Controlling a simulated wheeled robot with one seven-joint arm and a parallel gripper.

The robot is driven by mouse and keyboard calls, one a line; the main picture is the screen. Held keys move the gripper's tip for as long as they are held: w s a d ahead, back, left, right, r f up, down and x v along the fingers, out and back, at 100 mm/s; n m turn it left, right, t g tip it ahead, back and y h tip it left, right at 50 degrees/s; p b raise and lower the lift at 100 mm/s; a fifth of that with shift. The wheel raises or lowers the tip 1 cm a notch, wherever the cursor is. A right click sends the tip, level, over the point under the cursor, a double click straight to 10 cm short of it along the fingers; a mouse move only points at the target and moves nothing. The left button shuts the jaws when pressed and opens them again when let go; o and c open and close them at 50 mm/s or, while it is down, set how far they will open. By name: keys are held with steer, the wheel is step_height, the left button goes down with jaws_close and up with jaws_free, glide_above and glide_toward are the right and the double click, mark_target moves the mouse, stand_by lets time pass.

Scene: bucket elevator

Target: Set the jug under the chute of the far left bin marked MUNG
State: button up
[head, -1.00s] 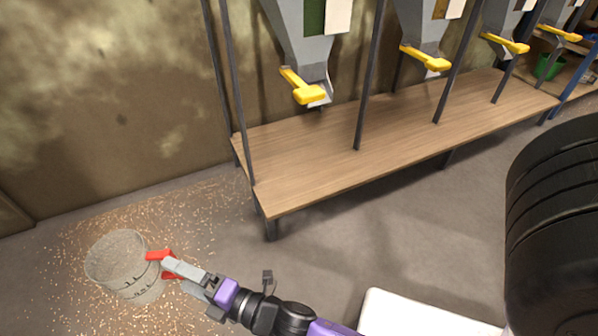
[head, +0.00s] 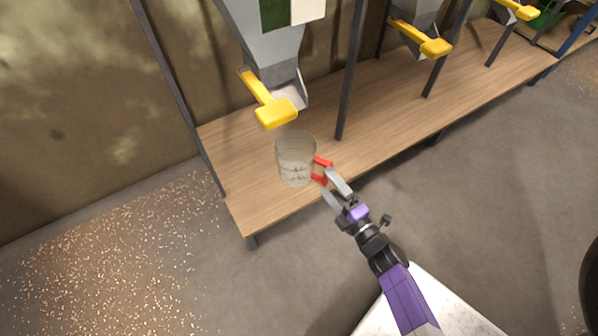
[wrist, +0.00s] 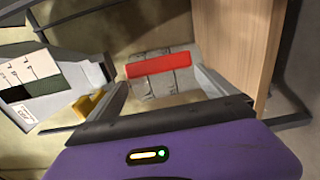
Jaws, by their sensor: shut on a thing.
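The clear jug (head: 295,158) is upright in the head view, over the left end of the wooden bench. The leftmost bin (head: 262,42) hangs above and behind, with a grey chute (head: 291,92) and a yellow lever (head: 265,103). The jug is below and slightly in front of that chute. I cannot tell whether its base touches the bench.
The wooden bench (head: 385,118) runs to the right under more bins with yellow levers (head: 420,38). Dark posts (head: 350,75) rise from the bench, one just right of the chute. Grain is scattered on the floor (head: 95,265) at left. A green bucket (head: 545,18) stands far right.

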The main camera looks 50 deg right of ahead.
step_height(320, 180, down, 10)
steer(key=d+b, duration=0.1)
steer(key=b, duration=0.4)
steer(key=shift+f+b, duration=0.2)
steer(key=shift+b, duration=0.1)
steer(key=shift+s, duration=0.1)
steer(key=shift+f, duration=0.2)
steer(key=o, duration=1.3)
steer(key=shift+r, duration=0.1)
